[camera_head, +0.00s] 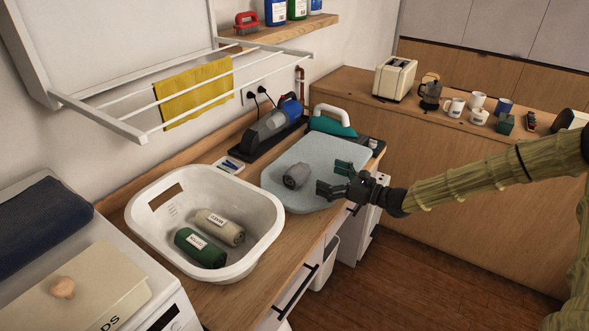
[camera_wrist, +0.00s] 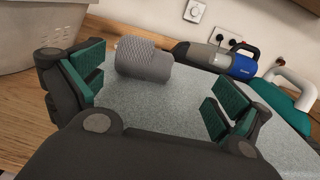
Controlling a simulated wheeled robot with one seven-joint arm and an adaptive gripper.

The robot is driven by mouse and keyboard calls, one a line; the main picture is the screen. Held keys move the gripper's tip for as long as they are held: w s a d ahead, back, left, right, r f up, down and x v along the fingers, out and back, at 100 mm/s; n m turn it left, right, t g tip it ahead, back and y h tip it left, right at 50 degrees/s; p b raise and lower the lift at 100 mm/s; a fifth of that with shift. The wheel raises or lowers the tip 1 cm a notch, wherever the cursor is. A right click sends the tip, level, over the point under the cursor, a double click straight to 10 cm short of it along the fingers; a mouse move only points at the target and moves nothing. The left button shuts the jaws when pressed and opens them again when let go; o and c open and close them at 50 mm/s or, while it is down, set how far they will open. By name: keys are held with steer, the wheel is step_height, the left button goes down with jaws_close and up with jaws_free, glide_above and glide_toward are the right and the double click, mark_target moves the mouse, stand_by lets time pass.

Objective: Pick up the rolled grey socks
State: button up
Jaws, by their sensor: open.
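The rolled grey socks (camera_head: 296,175) lie on a light grey-blue pad (camera_head: 315,155) on the wooden counter. In the wrist view the grey socks (camera_wrist: 144,60) are a ribbed cylinder on the pad (camera_wrist: 180,107), ahead of my fingers and nearer the left one. My gripper (camera_head: 338,179) is open and empty, just right of the socks in the head view. Its green finger pads (camera_wrist: 158,85) are spread wide in the wrist view. The socks do not sit between the fingertips, and a gap shows between them and the gripper.
A white basket (camera_head: 147,235) left of the pad holds a green roll (camera_head: 200,248) and a beige roll (camera_head: 219,227). A handheld vacuum (camera_head: 272,124) and an iron (camera_head: 332,122) stand behind the pad. A drying rack with a yellow cloth (camera_head: 194,92) hangs above.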

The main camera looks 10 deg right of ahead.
mark_target(303, 171)
steer(key=a, duration=0.1)
steer(key=a+r, duration=0.1)
steer(key=a+p, duration=0.1)
steer(key=shift+w+a+r, duration=0.1)
steer(key=shift+w+r, duration=0.1)
steer(key=shift+w, duration=0.2)
steer(key=shift+w+a+f, duration=0.35)
steer(key=shift+w, duration=0.25)
steer(key=shift+w+a+f, duration=0.3)
steer(key=shift+w, duration=0.3)
steer(key=shift+s+r, duration=0.15)
steer(key=shift+s+a+r+p, duration=0.1)
steer(key=shift+a+r+p, duration=0.1)
steer(key=shift+p, duration=0.3)
steer(key=shift+w+a+f+p, duration=0.15)
steer(key=shift+w+a+p, duration=0.35)
steer(key=shift+a, duration=0.1)
steer(key=shift+w+a+f+p, duration=0.15)
steer(key=shift+w+a+p, duration=0.25)
steer(key=shift+a, duration=0.2)
steer(key=shift+p+x, duration=0.4)
steer(key=shift+x, duration=0.55)
steer(key=shift+f, duration=0.1)
steer(key=shift+c, duration=0.4)
steer(key=c, duration=1)
